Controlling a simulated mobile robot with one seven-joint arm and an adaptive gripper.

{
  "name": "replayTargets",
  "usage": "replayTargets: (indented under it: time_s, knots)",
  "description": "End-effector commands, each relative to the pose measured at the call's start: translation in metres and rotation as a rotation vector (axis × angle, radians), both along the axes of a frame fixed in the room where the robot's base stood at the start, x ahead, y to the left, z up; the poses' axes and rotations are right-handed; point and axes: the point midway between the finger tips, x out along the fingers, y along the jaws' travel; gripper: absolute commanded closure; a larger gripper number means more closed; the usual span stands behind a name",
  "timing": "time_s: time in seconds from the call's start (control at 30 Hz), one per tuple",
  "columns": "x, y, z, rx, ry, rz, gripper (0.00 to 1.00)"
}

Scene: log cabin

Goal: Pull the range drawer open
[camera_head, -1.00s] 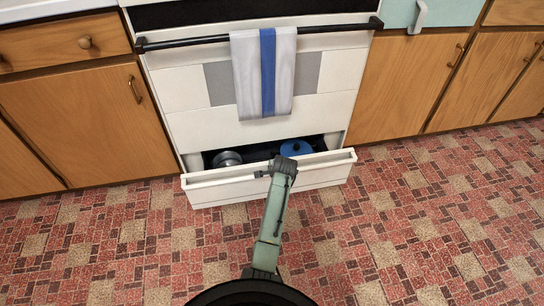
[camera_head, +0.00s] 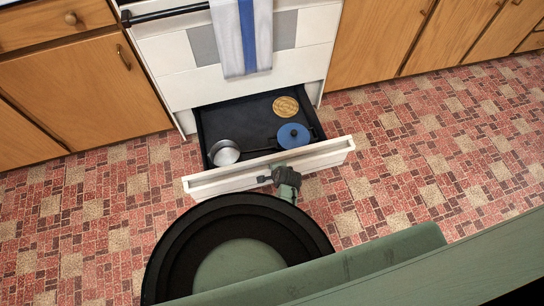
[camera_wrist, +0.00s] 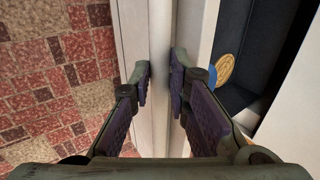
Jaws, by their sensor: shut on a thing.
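The range drawer (camera_head: 325,155) is the low white drawer under the white oven (camera_head: 180,58). It stands pulled well out, and its dark inside shows. My gripper (camera_head: 272,180) is at the middle of the drawer's front. Inside the drawer are a metal pot (camera_head: 224,153), a blue lid or pan (camera_head: 293,135) and a round tan disc (camera_head: 285,106).
A striped towel (camera_head: 240,35) hangs from the dark oven bar (camera_head: 165,13). Wooden cabinets (camera_head: 85,95) flank the oven on both sides. The red tiled floor (camera_head: 440,150) is clear on either side of the drawer.

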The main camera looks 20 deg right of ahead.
Motion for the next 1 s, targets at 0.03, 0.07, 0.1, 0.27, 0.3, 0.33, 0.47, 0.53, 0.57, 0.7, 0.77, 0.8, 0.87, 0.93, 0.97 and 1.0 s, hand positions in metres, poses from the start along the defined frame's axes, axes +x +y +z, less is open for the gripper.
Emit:
replayTargets:
  time_s: [0.03,0.07,0.1,0.27,0.3,0.33,0.47,0.53,0.57,0.7,0.77,0.8,0.87,0.93,0.97,1.0]
  knots:
    - [-0.0049,0.0001,0.0010,0.001,0.002,-0.001,1.00]
    - [-0.0064,0.0001,0.0009,0.001,0.002,-0.001,1.00]
    - [-0.0080,0.0002,0.0007,0.001,0.002,-0.001,1.00]
    - [-0.0112,0.0004,-0.0004,0.001,0.001,0.001,1.00]
    - [-0.0113,0.0004,-0.0006,0.001,0.000,0.001,1.00]
    - [-0.0114,0.0004,-0.0006,0.001,0.001,0.001,1.00]
    - [-0.0113,0.0003,-0.0008,0.001,0.001,0.001,1.00]
    - [-0.0113,0.0003,-0.0009,0.001,0.001,0.001,1.00]
    - [-0.0113,0.0003,-0.0009,0.001,0.001,0.001,0.83]
    - [-0.0111,0.0002,-0.0008,0.000,0.001,0.000,0.75]
    - [-0.0110,0.0002,-0.0008,0.000,0.001,0.000,0.75]
    - [-0.0110,0.0001,-0.0007,0.000,0.001,0.000,0.75]
    - [-0.0108,0.0001,-0.0005,0.000,0.000,0.000,0.75]
    - [-0.0107,0.0001,-0.0003,0.000,0.000,0.000,0.75]
    - [-0.0107,0.0000,0.0002,0.000,0.000,0.000,0.75]
    - [-0.0105,-0.0001,0.0017,0.000,0.000,0.000,0.75]
